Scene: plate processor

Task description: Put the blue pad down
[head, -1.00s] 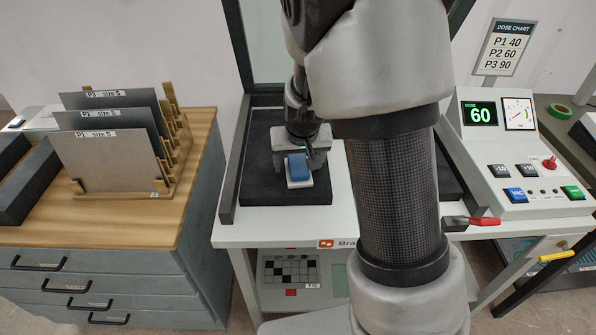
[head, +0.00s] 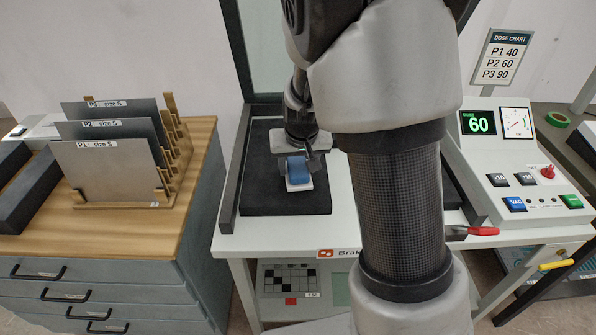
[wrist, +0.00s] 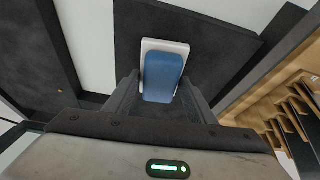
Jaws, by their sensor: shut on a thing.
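The blue pad (head: 297,170) is in my gripper (head: 298,160), over the black mat (head: 265,192) of the white bench. A small white tray (head: 300,187) shows just under and in front of the pad. In the wrist view, my gripper (wrist: 160,98) has a dark finger on each side of the blue pad (wrist: 162,78), and the white tray (wrist: 165,45) shows beyond it. The pad is at or very near the tray; I cannot tell whether they touch. The finger tips are partly hidden behind the pad in the head view.
At left, a wooden rack (head: 172,150) holds several labelled plates on a drawer cabinet (head: 200,190). My arm hides the middle of the bench.

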